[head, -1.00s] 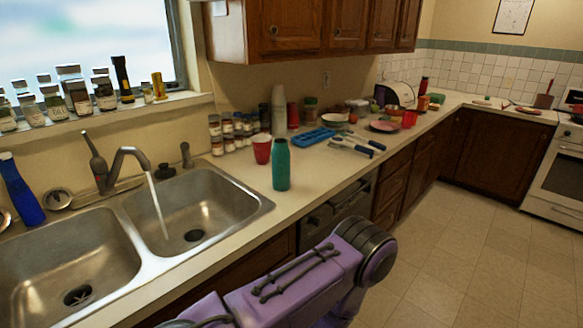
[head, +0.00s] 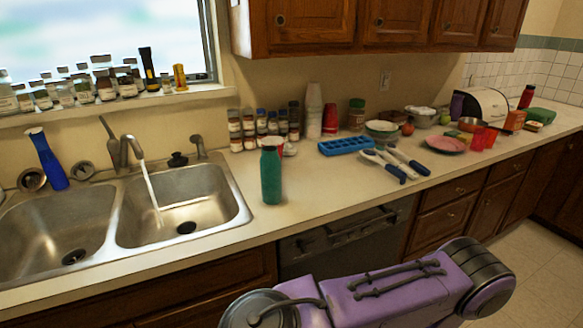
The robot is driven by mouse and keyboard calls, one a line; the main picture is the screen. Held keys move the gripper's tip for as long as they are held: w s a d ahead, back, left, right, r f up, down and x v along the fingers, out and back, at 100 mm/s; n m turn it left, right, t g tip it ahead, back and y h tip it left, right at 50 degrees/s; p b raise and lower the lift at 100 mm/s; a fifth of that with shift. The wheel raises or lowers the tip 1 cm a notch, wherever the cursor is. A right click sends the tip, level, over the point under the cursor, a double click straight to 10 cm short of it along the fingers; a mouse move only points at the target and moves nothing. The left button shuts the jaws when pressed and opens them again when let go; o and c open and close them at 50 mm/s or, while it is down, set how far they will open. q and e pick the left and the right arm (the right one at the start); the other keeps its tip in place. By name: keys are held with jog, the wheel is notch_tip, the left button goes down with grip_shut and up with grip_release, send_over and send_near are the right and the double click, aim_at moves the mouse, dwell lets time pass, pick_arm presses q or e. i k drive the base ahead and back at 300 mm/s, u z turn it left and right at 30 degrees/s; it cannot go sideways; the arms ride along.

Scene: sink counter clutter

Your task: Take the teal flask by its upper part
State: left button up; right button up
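The teal flask (head: 271,177) stands upright on the counter, right of the sink and near the counter's front edge. Neither gripper shows in the head view.
The double sink (head: 178,212) with running water is left of the flask. Spice jars (head: 262,128) stand behind it. A blue ice tray (head: 346,146), blue-handled tools (head: 394,163) and a pink plate (head: 445,144) lie to the right. The counter just right of the flask is clear.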

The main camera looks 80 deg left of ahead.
aim_at(271, 162)
jog(key=u, duration=1.6)
